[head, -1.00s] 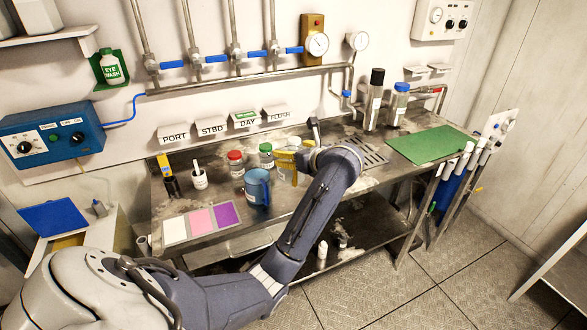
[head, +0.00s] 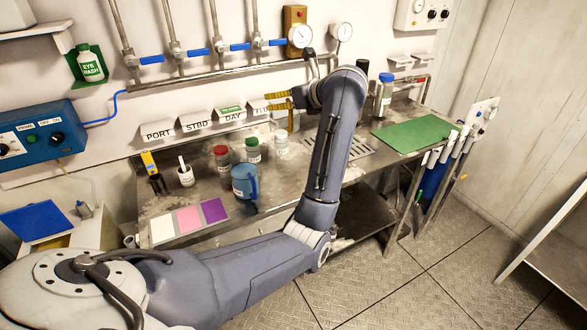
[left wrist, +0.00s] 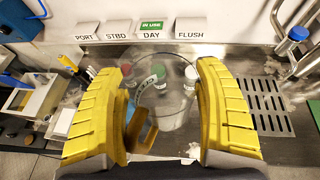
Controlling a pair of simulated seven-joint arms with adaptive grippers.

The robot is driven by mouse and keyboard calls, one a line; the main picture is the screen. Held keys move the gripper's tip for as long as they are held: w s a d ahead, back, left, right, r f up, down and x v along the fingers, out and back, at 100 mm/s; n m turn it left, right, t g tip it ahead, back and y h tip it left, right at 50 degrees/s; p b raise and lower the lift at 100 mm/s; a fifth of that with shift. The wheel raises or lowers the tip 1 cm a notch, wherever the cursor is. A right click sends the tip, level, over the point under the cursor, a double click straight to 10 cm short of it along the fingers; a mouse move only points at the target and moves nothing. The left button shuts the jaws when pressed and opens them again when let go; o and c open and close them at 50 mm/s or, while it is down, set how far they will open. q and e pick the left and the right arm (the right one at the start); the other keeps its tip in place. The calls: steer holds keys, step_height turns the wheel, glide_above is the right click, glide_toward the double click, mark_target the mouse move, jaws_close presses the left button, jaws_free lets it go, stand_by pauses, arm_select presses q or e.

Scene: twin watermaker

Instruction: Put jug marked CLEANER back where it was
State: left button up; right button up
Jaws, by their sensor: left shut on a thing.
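My left gripper (head: 275,101) has yellow fingers and is raised above the back of the bench, near the FLUSH sign. In the left wrist view the gripper (left wrist: 165,110) is shut on a clear jug (left wrist: 172,105), with a finger on either side. In the head view the jug is mostly hidden by the gripper and arm. A blue jug (head: 243,181) with a label stands upright on the bench (head: 170,207). My right gripper is not in view.
Jars with red (head: 221,151), green (head: 253,143) and white lids (head: 281,137) stand behind the blue jug. A drain grate (head: 350,150), a green mat (head: 412,134) and a blue-capped bottle (head: 385,92) are to the right. Coloured cards (head: 188,218) lie at the front.

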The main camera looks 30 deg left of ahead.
arm_select(q)
steer(key=w+f+n+g, duration=0.3)
steer(key=w, duration=0.4)
step_height(320, 180, down, 20)
steer(key=shift+a+r+y, duration=0.2)
steer(key=shift+a+y, duration=0.2)
stand_by(0.4)
steer(key=shift+w+f, duration=0.1)
steer(key=o, duration=1.6)
